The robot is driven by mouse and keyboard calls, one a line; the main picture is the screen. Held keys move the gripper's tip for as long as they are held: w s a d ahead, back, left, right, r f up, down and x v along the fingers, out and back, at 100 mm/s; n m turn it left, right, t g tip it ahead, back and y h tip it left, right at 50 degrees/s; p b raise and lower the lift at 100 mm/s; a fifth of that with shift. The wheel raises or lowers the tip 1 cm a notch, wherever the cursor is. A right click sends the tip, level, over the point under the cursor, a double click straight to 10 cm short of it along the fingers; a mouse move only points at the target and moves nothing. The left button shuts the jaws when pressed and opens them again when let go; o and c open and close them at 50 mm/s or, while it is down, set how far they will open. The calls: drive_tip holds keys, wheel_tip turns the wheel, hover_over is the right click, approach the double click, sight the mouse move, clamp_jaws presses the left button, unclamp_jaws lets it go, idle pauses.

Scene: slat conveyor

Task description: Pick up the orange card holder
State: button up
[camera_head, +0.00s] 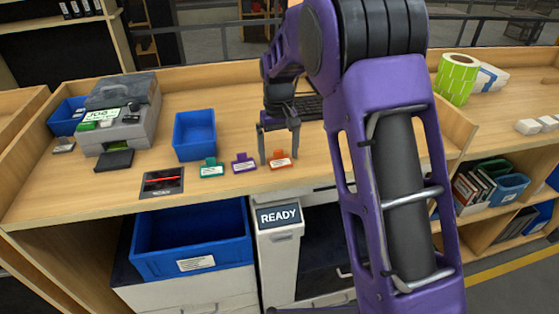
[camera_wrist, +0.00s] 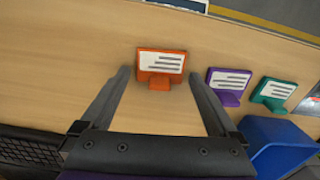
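The orange card holder (camera_head: 280,160) stands on the wooden counter near its front edge, at the right end of a row of three. It carries a white card with dark lines. In the wrist view the orange card holder (camera_wrist: 161,66) lies just beyond and between my fingertips. My gripper (camera_head: 278,145) is above the counter with its fingers spread wide and nothing between them; it also shows in the wrist view (camera_wrist: 157,78). I cannot tell whether a fingertip touches the counter.
A purple card holder (camera_head: 244,162) and a green card holder (camera_head: 211,168) stand to the left. A blue bin (camera_head: 195,136) is behind them. A dark keyboard (camera_head: 308,107) lies behind my gripper. A scanner pad (camera_head: 162,182) lies at the left front.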

drive_tip(key=c, duration=1.1)
